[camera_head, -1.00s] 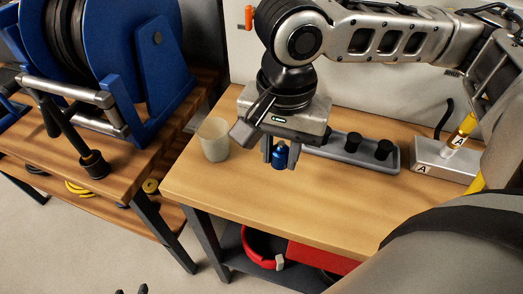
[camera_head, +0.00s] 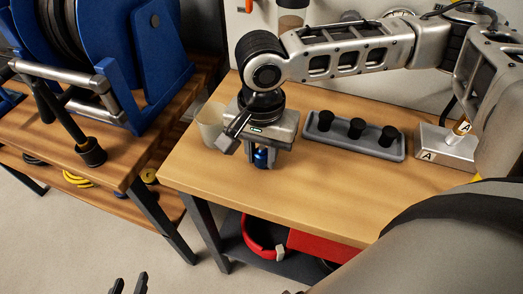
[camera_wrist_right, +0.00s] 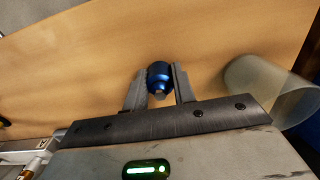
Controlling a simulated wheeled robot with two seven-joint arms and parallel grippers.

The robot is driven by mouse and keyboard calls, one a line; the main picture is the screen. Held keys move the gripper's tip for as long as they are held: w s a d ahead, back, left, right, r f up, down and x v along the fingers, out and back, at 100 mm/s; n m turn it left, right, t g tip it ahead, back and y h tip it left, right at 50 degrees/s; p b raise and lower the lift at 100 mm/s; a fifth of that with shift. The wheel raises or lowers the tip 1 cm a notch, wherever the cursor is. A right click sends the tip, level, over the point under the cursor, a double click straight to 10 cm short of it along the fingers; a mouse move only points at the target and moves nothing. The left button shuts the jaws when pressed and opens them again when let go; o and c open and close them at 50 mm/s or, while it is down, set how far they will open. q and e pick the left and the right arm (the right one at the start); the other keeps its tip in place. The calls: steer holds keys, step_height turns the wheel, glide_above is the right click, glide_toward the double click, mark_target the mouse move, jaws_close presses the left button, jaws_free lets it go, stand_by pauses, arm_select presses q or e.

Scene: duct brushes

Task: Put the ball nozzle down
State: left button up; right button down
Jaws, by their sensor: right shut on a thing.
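The ball nozzle is a small blue piece (camera_head: 261,158); in the right wrist view (camera_wrist_right: 159,77) it sits between the two dark fingers. My right gripper (camera_head: 262,161) points down and is shut on it, low over the wooden workbench (camera_head: 300,205), near its left part. Whether the nozzle touches the bench top I cannot tell. My left gripper (camera_head: 129,286) shows only as two dark fingertips at the bottom edge, apart and with nothing seen between them.
A pale cup (camera_head: 210,125) stands just left of my right gripper. A grey tray with black knobs (camera_head: 355,133) lies behind to the right. A metal block marked A (camera_head: 447,150) is at the bench's right. The bench front is clear.

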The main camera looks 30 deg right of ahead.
mark_target(261, 149)
steer(key=shift+f, duration=0.1)
steer(key=c, duration=1.1)
jaws_free()
steer(key=shift+c, duration=0.2)
step_height(261, 149, up, 12)
steer(key=p, duration=0.1)
steer(key=shift+p, duration=0.4)
